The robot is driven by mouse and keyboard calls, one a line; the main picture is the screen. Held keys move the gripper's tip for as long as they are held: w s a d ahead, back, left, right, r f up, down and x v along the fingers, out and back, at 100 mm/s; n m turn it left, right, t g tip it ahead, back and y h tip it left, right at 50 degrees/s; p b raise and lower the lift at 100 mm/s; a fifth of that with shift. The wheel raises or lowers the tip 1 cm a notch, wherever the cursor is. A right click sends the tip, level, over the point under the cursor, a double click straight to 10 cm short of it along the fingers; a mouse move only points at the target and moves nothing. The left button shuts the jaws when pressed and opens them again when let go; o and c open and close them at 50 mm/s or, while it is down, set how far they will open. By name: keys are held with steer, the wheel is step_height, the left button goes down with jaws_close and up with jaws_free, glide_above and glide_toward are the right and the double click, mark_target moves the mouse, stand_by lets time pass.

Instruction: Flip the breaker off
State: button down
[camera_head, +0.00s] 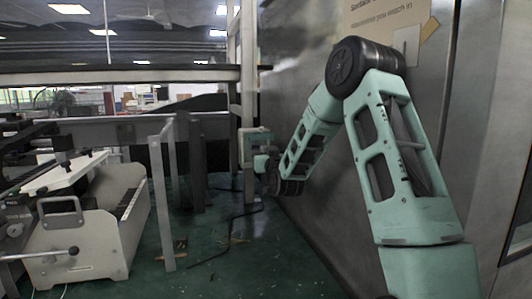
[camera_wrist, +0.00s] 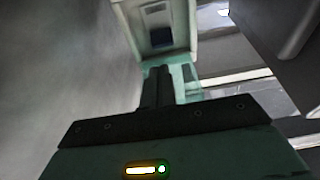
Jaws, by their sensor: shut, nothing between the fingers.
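The breaker box (camera_wrist: 180,50) is a pale box with a recessed dark face, at the top middle of the wrist view. I cannot tell the switch's position. In the head view the box (camera_head: 262,135) is small, beside a pale post. My gripper (camera_wrist: 158,70) is shut and empty, its dark fingers pointing at the lower part of the box. I cannot tell whether they touch it. In the head view my arm's wrist hides part of the box's surroundings.
A tall metal cabinet wall (camera_head: 300,75) runs along the right, close to my arm. A white machine with handles (camera_head: 95,235) stands at the left, with a pale upright frame (camera_head: 162,200) beside it. Dark cable (camera_head: 225,235) and scraps lie on the green floor (camera_head: 240,270), which is otherwise open.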

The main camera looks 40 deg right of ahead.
mark_target(256, 147)
steer(key=x, duration=0.6)
steer(key=shift+p, duration=0.3)
steer(key=shift+w+f+b, duration=0.1)
steer(key=shift+f+b, duration=0.05)
steer(key=shift+b, duration=0.2)
